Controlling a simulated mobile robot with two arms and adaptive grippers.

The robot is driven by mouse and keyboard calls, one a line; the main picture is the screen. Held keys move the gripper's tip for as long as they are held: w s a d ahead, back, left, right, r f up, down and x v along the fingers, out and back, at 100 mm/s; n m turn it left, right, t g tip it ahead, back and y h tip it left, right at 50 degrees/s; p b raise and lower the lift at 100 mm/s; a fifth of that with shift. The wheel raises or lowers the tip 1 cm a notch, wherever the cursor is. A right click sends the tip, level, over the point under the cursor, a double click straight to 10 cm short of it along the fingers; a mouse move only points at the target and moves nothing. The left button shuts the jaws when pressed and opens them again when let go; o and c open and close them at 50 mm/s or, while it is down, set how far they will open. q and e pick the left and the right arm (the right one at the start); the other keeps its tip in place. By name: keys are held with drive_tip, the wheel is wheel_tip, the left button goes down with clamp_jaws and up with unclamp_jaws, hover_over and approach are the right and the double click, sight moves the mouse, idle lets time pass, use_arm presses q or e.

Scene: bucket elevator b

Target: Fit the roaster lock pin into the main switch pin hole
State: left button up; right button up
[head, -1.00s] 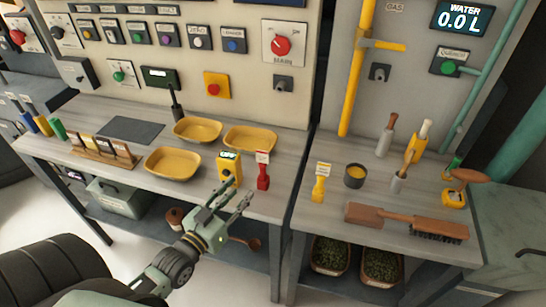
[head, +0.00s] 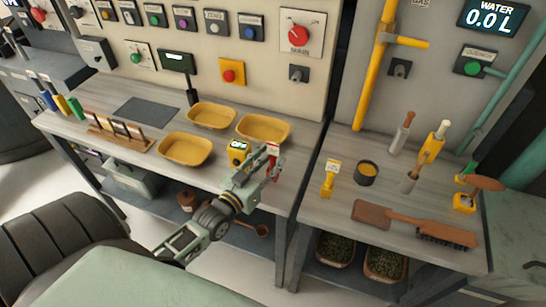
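A red lock pin (head: 275,174) with a white tag stands near the front edge of the left bench. A yellow tagged pin (head: 329,180) stands on the right bench. The tag lettering is too small to read, so I cannot tell which is the roaster's. My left gripper (head: 266,164) is at the red pin, its two fingers apart and partly covering it. Contact cannot be made out. The main switch (head: 299,38) is a red knob on the wall panel. A small grey block with a dark hole (head: 299,73) sits below it. My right gripper is out of view.
Yellow trays (head: 186,149) and a yellow device (head: 237,152) stand close by on the left bench (head: 215,180). A dark cup (head: 366,173), a brush (head: 445,234) and several handled tools occupy the right bench. A gap separates the benches.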

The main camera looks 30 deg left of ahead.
use_arm(q)
drive_tip(key=shift+w+f, duration=0.1)
drive_tip(key=shift+w, duration=0.65)
drive_tip(key=shift+s, duration=0.1)
drive_tip(key=shift+c, duration=0.2)
clamp_jaws()
